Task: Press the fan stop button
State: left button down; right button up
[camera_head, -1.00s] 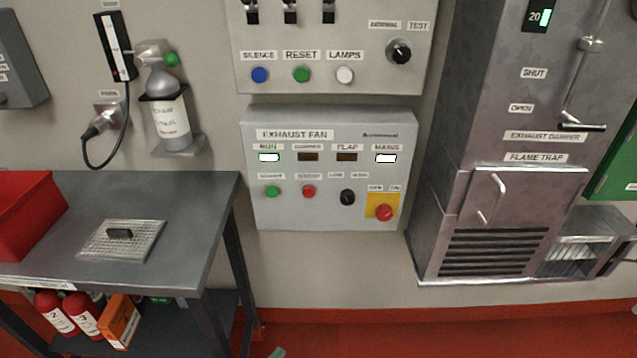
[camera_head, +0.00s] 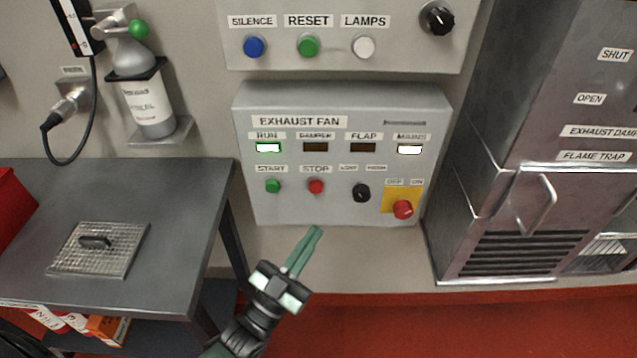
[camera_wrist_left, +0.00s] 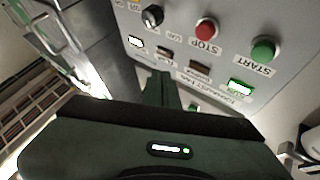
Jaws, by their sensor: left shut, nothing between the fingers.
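The exhaust fan panel (camera_head: 345,212) is a grey box on the wall. Its red stop button (camera_head: 316,186) sits under the STOP label, right of the green start button (camera_head: 273,186). The RUN lamp (camera_head: 268,147) is lit. My left gripper (camera_head: 316,232) is shut and empty, its green fingers pointing up toward the panel, below the stop button and apart from it in the picture. In the left wrist view the stop button (camera_wrist_left: 206,29) and start button (camera_wrist_left: 264,48) show beyond the fingers (camera_wrist_left: 160,92). My right gripper is not in view.
A black selector knob (camera_head: 361,193) and a red rotary switch on a yellow plate (camera_head: 389,193) are right of the stop button. An alarm panel (camera_head: 400,57) hangs above. A grey bench (camera_head: 170,200) stands left, a metal damper cabinet (camera_head: 500,190) right.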

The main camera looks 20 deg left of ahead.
pick_arm(q)
jog(key=b, duration=0.3)
send_near(316, 186)
jog(key=w+d+r, duration=0.3)
jog(key=shift+w+d, duration=0.35)
dwell(1.8)
jog(key=shift+w+a, duration=0.1)
jog(key=shift+w, duration=0.3)
